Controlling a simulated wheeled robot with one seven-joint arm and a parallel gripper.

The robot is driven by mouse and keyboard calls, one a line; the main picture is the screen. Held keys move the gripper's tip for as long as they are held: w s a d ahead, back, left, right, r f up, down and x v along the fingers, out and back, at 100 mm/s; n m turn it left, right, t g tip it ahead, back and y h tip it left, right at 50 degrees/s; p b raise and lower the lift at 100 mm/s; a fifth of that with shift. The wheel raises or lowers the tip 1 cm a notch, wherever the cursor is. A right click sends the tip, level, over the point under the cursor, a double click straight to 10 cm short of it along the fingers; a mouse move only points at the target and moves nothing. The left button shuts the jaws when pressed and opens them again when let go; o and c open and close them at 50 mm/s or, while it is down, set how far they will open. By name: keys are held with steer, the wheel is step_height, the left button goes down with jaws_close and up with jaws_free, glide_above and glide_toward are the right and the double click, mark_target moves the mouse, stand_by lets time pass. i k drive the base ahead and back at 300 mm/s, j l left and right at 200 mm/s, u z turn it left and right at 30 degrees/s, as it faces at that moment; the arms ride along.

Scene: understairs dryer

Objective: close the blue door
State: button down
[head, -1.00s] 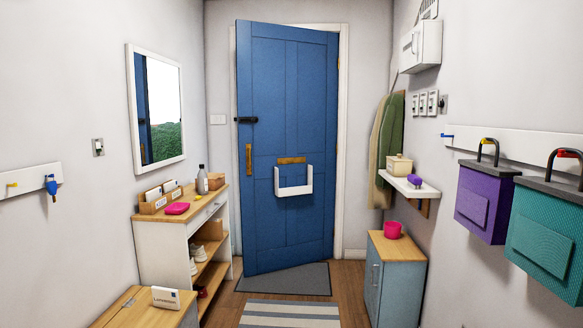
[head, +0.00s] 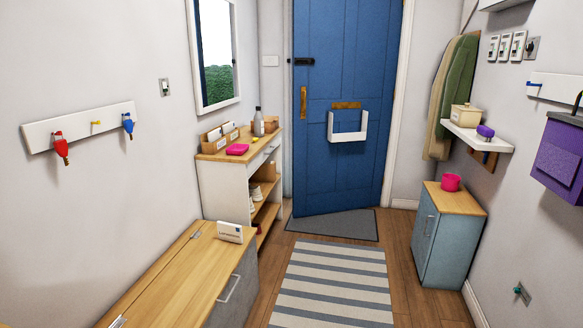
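The blue door (head: 350,170) stands at the far end of the hall in the head view. It looks ajar, its left edge swung toward me and its right side at the white frame (head: 400,110). It has a black latch (head: 304,62) and a brass handle plate (head: 303,102) near the left edge, a brass letter slot (head: 347,105) and a white letter basket (head: 348,137) below it. The top of the door is cut off. My gripper is not in view.
A grey mat (head: 335,226) lies at the door's foot, with a striped rug (head: 333,285) nearer. A shoe shelf (head: 215,185) and wooden-topped bench (head: 165,275) stand left. A blue cabinet (head: 425,245) and wall shelf (head: 490,139) stand right. The floor between is open.

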mark_target(343, 100)
steer(key=i, duration=3.8)
steer(key=i+z, duration=0.1)
steer(key=i, duration=0.4)
steer(key=i+j+z, duration=0.15)
steer(key=i, duration=0.3)
steer(key=i+j+z, duration=0.1)
steer(key=i, duration=0.4)
